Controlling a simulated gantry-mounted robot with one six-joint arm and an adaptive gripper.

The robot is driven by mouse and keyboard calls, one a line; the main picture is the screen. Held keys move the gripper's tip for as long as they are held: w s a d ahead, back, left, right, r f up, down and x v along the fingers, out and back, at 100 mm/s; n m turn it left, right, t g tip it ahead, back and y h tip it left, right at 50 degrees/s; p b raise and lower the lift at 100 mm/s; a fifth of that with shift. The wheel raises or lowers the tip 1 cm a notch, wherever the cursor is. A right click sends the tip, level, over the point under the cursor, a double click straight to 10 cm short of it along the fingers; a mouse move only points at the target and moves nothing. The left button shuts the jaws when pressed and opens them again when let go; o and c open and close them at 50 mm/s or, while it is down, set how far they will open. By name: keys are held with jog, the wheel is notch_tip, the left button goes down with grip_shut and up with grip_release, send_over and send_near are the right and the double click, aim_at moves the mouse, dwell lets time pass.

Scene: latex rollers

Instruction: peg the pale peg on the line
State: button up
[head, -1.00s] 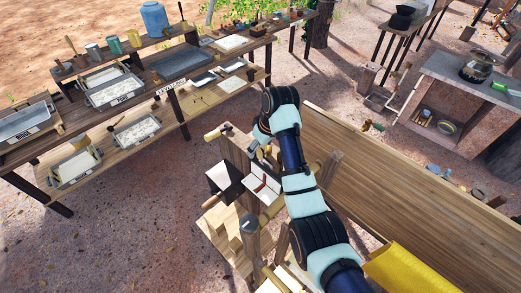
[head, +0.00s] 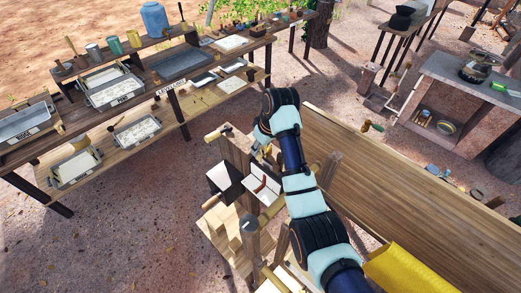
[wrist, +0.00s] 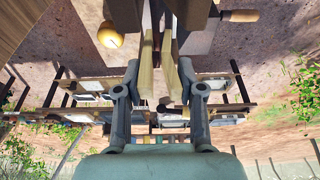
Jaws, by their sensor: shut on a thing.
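In the wrist view my gripper (wrist: 160,78) is shut on the pale peg (wrist: 147,68). The peg shows as two long pale wooden legs between the fingers, running up to the top of the picture. Its far end reaches a dark wooden part, and I cannot tell whether it touches it. In the head view my gripper (head: 262,147) is small, mostly hidden by the arm, and lies by the wooden roller stand. The peg is not clear there. I cannot make out the line in either view.
The wooden stand (head: 250,240) with rollers and a white-and-red item (head: 262,188) is close below the arm. A long plank table (head: 420,190) lies to the right, with a yellow sheet (head: 405,270). A shelf bench (head: 155,75) with trays stands at the back left.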

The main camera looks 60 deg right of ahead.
jog(key=shift+c, duration=2)
jog(key=shift+r, duration=0.1)
jog(key=shift+a+r, duration=0.1)
jog(key=shift+r, duration=2.35)
